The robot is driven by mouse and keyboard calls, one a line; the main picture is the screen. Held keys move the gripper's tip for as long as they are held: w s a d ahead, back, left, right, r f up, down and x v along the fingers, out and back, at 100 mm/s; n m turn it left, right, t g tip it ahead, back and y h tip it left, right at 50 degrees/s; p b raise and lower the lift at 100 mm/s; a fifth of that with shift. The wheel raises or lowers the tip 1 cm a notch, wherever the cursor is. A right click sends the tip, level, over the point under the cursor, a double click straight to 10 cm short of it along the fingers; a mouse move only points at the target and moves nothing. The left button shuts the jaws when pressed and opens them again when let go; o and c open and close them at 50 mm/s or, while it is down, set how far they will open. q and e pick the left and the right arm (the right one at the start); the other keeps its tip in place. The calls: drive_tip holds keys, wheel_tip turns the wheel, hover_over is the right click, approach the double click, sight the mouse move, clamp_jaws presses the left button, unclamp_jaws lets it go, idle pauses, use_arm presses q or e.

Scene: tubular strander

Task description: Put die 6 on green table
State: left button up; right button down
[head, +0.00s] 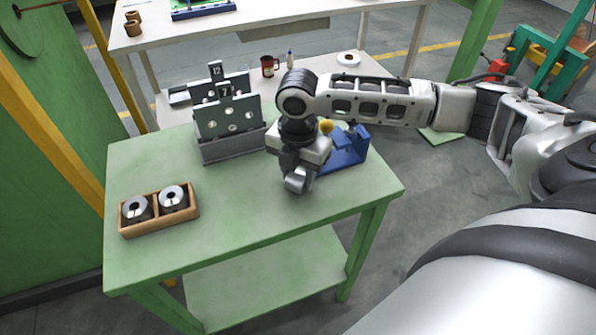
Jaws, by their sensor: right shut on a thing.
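My right gripper (299,176) reaches in from the right over the green table (250,210). It points down and is shut on a small grey metal piece, mostly hidden by the fingers. I cannot read a number on it or tell whether it touches the tabletop. Two grey cylindrical dies with centre holes, a left one (136,209) and a right one (173,197), sit in a two-compartment wooden box (160,226) at the table's left front. No number is legible on them. My left gripper is not in view.
A blue fixture (347,150) stands behind and right of my right gripper. A red mug (269,66) stands on the white table beyond. The green table's front middle is clear.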

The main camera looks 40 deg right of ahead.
sight(298, 173)
drive_tip(key=c, duration=0.9)
unclamp_jaws()
drive_tip(key=shift+f, duration=0.15)
wheel_tip(298, 173, up, 12)
drive_tip(key=shift+r, duration=0.2)
